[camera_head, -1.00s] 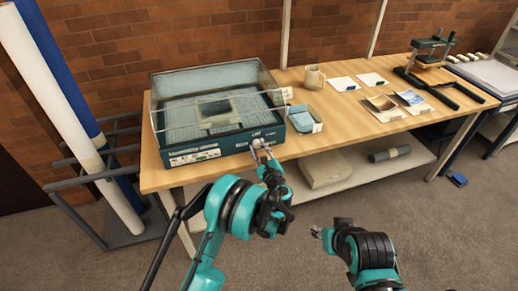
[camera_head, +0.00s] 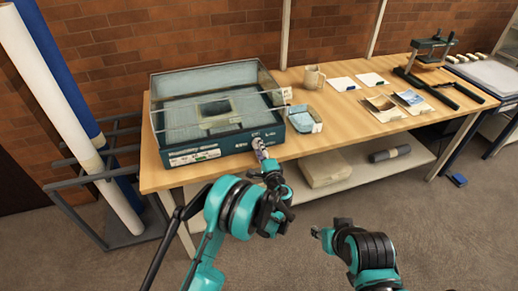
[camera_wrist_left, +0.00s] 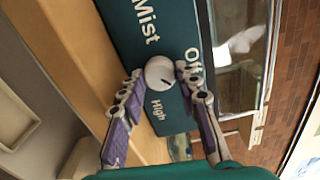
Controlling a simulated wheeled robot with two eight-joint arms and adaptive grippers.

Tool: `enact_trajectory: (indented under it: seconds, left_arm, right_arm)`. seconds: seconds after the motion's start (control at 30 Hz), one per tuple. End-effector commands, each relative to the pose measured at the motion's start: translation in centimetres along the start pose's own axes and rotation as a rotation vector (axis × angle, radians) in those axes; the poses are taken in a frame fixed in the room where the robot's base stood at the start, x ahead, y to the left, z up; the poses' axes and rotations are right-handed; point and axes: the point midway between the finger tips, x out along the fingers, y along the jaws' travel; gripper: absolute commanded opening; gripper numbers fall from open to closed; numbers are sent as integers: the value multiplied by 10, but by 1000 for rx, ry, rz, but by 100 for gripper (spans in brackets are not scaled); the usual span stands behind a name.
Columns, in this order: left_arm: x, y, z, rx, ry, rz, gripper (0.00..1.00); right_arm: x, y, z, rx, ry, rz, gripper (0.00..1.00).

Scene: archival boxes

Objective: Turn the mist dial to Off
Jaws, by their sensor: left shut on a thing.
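The mist dial is a round pale knob (camera_wrist_left: 160,72) on the dark teal front of a humidifying box with a clear lid (camera_head: 215,110). In the left wrist view, the words Mist, Off and High are printed around the knob. A short dark mark on the knob points between Off and High. My left gripper (camera_head: 259,148) is at the box's front right; in the left wrist view its purple-sided fingers (camera_wrist_left: 158,82) are shut on the knob from both sides. My right gripper (camera_head: 318,232) hangs low in front of the table, small and unclear.
A small box with blue contents (camera_head: 304,118) stands just right of the humidifying box. A mug (camera_head: 314,77), white cards (camera_head: 343,84) and photographs (camera_head: 383,107) lie farther right. A rack with long rolls (camera_head: 75,110) stands at the left. The front table edge is close below my left gripper.

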Motion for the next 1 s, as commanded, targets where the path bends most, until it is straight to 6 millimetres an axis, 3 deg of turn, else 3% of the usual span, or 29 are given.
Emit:
enact_trajectory:
  seconds: [0.6,1.0]
  left_arm:
    - [0,0,1,-569,-1,1,3]
    - [0,0,1,-803,-1,1,3]
  right_arm:
    - [0,0,0,0,0,0,40]
    - [0,0,0,0,0,0,40]
